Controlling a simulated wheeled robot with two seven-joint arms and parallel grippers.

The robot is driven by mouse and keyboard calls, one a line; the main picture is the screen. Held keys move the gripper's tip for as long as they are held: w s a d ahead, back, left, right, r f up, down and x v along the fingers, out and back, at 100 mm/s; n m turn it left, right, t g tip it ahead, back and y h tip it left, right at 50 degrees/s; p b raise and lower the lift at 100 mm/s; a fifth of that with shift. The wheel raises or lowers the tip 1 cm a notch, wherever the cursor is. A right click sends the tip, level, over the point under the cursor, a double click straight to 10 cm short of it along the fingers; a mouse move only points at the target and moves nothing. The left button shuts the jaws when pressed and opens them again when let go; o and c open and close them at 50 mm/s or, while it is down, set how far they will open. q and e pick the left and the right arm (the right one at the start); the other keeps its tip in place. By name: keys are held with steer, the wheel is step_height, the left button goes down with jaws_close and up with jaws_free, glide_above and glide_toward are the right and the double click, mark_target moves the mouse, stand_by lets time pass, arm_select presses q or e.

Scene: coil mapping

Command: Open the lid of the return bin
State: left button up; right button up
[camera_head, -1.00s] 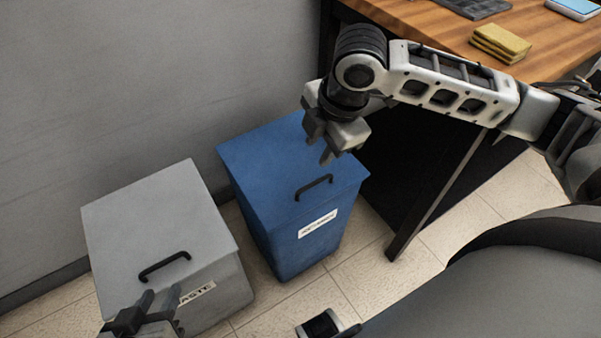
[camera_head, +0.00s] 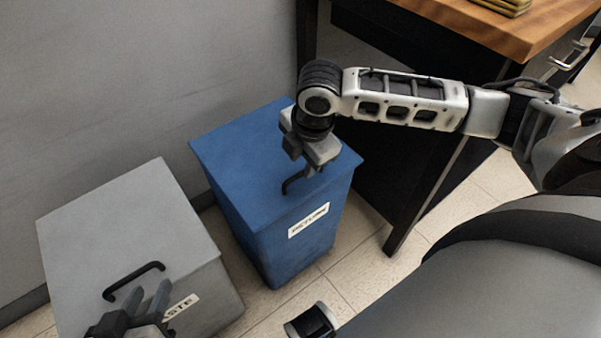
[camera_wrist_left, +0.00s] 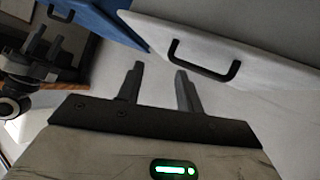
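In the left wrist view the right gripper (camera_wrist_left: 45,42) shows two fingers apart, near the blue lid (camera_wrist_left: 105,22). My left gripper (camera_head: 150,305) is open and empty near the grey bin; its spread fingers show in the left wrist view (camera_wrist_left: 158,85).
A grey waste bin (camera_head: 120,230) with a shut lid and black handle (camera_head: 133,281) stands left of the blue bin. A wooden table (camera_head: 480,30) with a dark leg (camera_head: 425,200) stands at the right. A wall is behind. Tiled floor is free in front.

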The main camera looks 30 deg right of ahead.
mark_target(299, 174)
steer(key=f, duration=0.1)
steer(key=f+b, duration=0.1)
steer(key=f, duration=0.1)
steer(key=shift+w, duration=0.3)
steer(key=shift+f, duration=0.15)
arm_select(q)
steer(key=shift+d+r+t, duration=0.3)
steer(key=shift+r+t, duration=0.1)
steer(key=shift+r, duration=0.25)
arm_select(e)
jaws_close()
